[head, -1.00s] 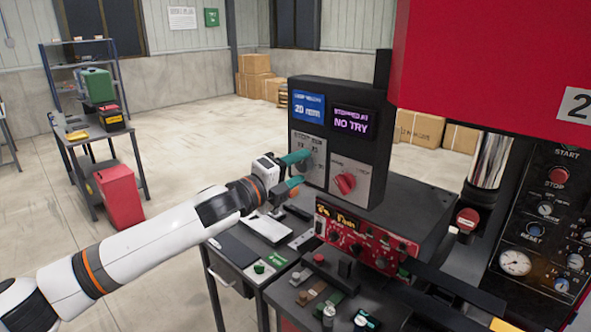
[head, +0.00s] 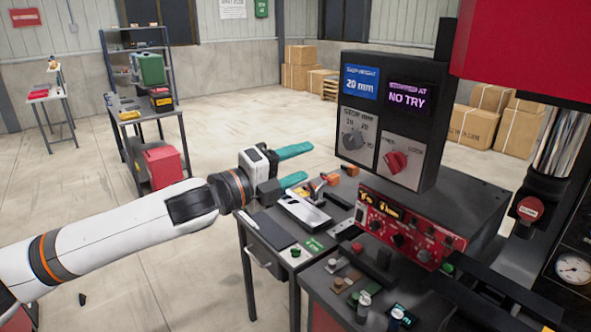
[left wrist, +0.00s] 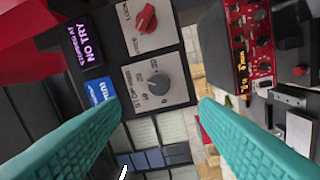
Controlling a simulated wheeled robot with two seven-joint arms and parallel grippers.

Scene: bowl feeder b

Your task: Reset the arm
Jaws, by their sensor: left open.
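My left gripper (head: 307,163) is open and empty, its teal fingers pointing right, left of the black control box (head: 432,75). A clear gap lies between its fingertips and the grey knob (head: 353,138) on that box. In the left wrist view the teal fingers (left wrist: 160,110) are spread wide, with the grey knob (left wrist: 157,84) seen beyond the space between them. The red knob (head: 395,161) sits beside the grey one. The blue display (head: 361,82) shows 20 mm and the purple-lettered display (head: 408,98) shows NO TRY. My right gripper is not in view.
A red-fronted unit (head: 400,225) stands below the control box. A side table (head: 270,230) with a silver tray (head: 303,210) and small tools lies below my left gripper. A red machine housing (head: 520,40) fills the upper right.

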